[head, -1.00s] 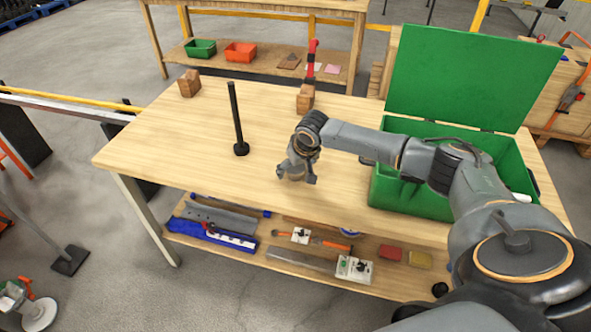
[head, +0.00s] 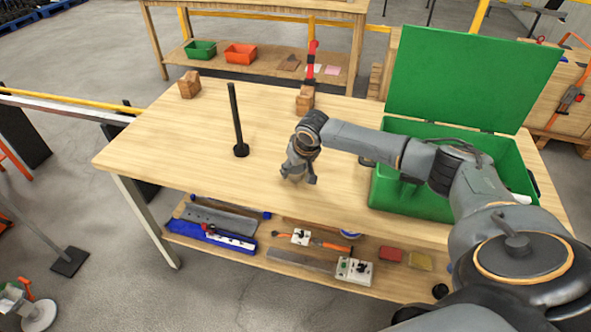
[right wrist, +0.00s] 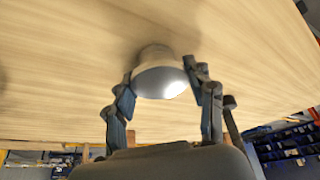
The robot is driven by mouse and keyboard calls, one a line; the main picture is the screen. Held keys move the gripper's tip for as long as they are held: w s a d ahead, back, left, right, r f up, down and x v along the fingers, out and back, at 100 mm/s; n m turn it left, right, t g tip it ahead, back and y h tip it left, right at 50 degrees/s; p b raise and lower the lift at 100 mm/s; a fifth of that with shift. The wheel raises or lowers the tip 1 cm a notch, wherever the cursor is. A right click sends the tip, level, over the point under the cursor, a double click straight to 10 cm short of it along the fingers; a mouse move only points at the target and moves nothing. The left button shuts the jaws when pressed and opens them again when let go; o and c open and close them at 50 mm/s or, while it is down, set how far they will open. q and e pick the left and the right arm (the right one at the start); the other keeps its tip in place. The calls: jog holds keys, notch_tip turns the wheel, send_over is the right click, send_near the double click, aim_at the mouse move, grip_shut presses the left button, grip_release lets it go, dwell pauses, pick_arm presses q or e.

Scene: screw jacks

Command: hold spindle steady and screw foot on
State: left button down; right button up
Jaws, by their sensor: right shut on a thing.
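A dark spindle (head: 235,113) stands upright on the workbench, with a wider round dark part at its lower end. My right gripper (head: 298,177) is low over the bench top, to the right of the spindle and apart from it. In the right wrist view my right gripper (right wrist: 163,98) is shut on a round, pale grey, cup-like piece (right wrist: 160,80), which looks like the foot. Its fingers press on both sides of it. In the head view this piece is hidden by the gripper. I cannot tell whether it touches the bench. My left gripper is not in view.
A green box (head: 412,207) with its lid raised stands at the bench's right end. Two wooden blocks (head: 189,84) (head: 305,98) sit along the back edge. The bench top (head: 165,150) left of the spindle is clear. Tools lie on the lower shelf.

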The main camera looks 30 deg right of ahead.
jog(key=shift+r, duration=0.45)
jog(key=s+a+r+b, duration=0.2)
jog(key=s+r, duration=0.9)
jog(key=s, duration=0.2)
jog(key=shift+s+a+r, duration=0.25)
jog(key=shift+s+r, duration=0.15)
jog(key=a, duration=0.9)
jog(key=shift+s+n+y, duration=0.15)
jog(key=shift+n+y, duration=0.15)
jog(key=a, duration=0.2)
jog(key=s+a+r, duration=0.1)
jog(key=a, duration=0.1)
jog(key=a+r, duration=0.1)
jog(key=a, duration=0.2)
jog(key=shift+s+a, duration=0.1)
jog(key=shift+s, duration=0.05)
